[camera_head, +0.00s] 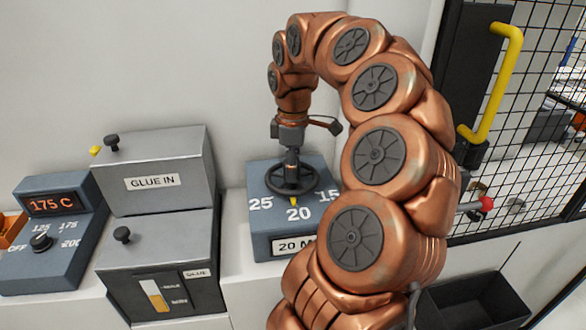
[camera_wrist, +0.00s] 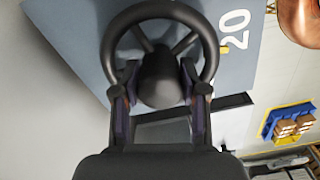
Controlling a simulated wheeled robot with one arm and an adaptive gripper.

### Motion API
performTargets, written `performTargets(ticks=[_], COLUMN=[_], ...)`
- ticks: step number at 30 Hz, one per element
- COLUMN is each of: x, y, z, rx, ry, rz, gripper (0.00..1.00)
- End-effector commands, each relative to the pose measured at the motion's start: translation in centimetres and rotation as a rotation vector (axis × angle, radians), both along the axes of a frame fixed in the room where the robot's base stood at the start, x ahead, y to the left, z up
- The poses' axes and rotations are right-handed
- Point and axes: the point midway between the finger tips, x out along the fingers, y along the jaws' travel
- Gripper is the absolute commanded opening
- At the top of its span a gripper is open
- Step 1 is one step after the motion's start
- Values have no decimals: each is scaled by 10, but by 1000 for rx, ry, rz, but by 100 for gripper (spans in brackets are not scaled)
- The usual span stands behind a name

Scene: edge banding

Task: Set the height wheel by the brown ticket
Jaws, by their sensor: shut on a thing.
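The height wheel (camera_head: 281,191) is a dark spoked handwheel on top of a blue-grey box (camera_head: 262,225) marked 25, 20 and 15. Its yellow pointer (camera_head: 293,201) points at 20. A white label on the box front reads "20 M", and my arm hides the rest. My gripper (camera_head: 291,160) points straight down over the wheel. In the wrist view the fingers (camera_wrist: 160,98) are shut on the wheel's hub, and the rim (camera_wrist: 160,9) arcs beyond them. I cannot make out a brown ticket in either view.
Left of the box stand a grey glue unit (camera_head: 158,175) with black knobs and a heater panel (camera_head: 50,225) reading 175 C. A mesh door with a yellow handle (camera_head: 497,85) is at right. A black bin (camera_head: 470,305) sits low right. A blue tray (camera_wrist: 270,122) holds brown boxes.

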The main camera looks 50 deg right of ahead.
Motion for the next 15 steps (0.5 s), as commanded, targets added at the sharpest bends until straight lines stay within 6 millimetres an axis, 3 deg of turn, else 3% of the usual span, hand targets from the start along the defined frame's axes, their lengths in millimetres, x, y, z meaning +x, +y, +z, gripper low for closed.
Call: performTargets(ticks=[15], x=[2], y=[0], z=[1], rx=[1], ry=[-3], rz=[493], gripper=[8])
